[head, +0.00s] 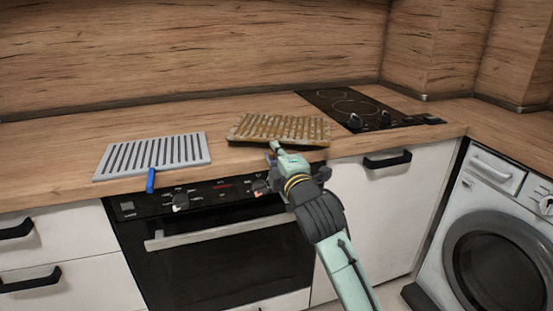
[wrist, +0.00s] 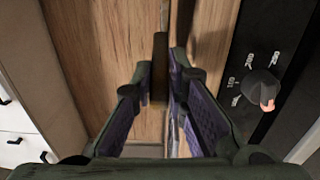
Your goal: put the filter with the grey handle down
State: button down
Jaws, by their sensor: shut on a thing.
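A slotted, brown-stained filter (head: 262,127) is at the counter's front edge in the head view, beside the hob. My gripper (head: 277,153) is shut at its front side, where the handle is hidden by the fingers, so its grey colour does not show. In the wrist view, my gripper (wrist: 160,95) has a dark brown, edge-on strip of the filter (wrist: 160,55) between its fingers. A dark shadow lies under the filter's front edge; I cannot tell whether it touches the counter. A second, light grey slotted filter with a blue handle (head: 151,180) lies flat on the counter to the left.
The wooden counter (head: 60,150) is bare between the two filters and behind them. A black hob (head: 350,105) with knobs is at the right. Oven knobs (head: 180,201) stick out below the counter edge; one also shows in the wrist view (wrist: 262,84).

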jog(key=shift+f, duration=1.4)
jog(key=c, duration=1.6)
grip_release()
jog(key=b+v, duration=0.3)
jog(key=v, duration=0.9)
jog(key=shift+s+r+b, duration=0.1)
jog(key=shift+r+b, duration=0.1)
jog(key=shift+b, duration=0.15)
